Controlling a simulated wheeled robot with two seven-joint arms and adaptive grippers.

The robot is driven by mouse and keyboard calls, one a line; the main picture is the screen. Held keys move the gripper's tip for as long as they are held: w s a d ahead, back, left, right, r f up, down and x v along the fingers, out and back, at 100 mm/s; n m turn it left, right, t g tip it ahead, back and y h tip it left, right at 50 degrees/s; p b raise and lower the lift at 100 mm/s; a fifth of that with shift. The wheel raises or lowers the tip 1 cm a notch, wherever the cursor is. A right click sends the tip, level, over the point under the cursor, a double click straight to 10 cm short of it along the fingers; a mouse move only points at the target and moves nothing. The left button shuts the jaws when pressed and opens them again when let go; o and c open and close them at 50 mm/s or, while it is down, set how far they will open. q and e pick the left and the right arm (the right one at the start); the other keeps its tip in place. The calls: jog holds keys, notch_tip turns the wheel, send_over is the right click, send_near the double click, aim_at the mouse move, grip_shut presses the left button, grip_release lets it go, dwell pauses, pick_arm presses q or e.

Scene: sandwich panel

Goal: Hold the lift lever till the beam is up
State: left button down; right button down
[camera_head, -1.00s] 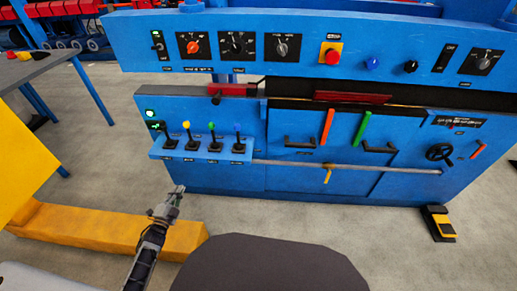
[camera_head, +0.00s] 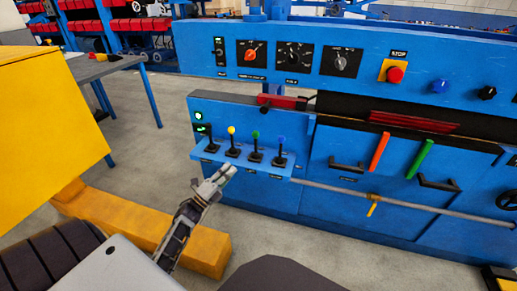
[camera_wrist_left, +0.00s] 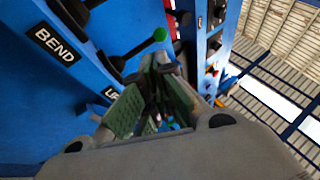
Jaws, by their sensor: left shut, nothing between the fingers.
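Several levers stand in a row on a small blue shelf (camera_head: 240,164) at the machine's left front: a black-topped lever (camera_head: 209,132), a yellow-topped one (camera_head: 231,131), a green-topped one (camera_head: 255,136) and a blue-topped one (camera_head: 281,140). Their labels are too small in the head view to tell which is the lift lever. My left gripper (camera_head: 226,172) is shut and empty, just in front of and below the shelf. In the left wrist view its fingers (camera_wrist_left: 155,105) point toward the green knob (camera_wrist_left: 160,35); a "BEND" label (camera_wrist_left: 53,43) and a partly hidden label show there.
A long blue upper beam (camera_head: 365,45) carries dials and a red stop button (camera_head: 394,75). An orange handle (camera_head: 379,152) and a green handle (camera_head: 419,159) are farther right. A yellow block (camera_head: 50,105) and yellow floor beam (camera_head: 200,250) lie at left. Grey floor is open between.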

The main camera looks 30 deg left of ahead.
aim_at(256, 145)
pick_arm(q)
jog(key=shift+r, duration=0.1)
pick_arm(e)
jog(key=shift+r, duration=0.1)
pick_arm(q)
jog(key=shift+w, duration=0.1)
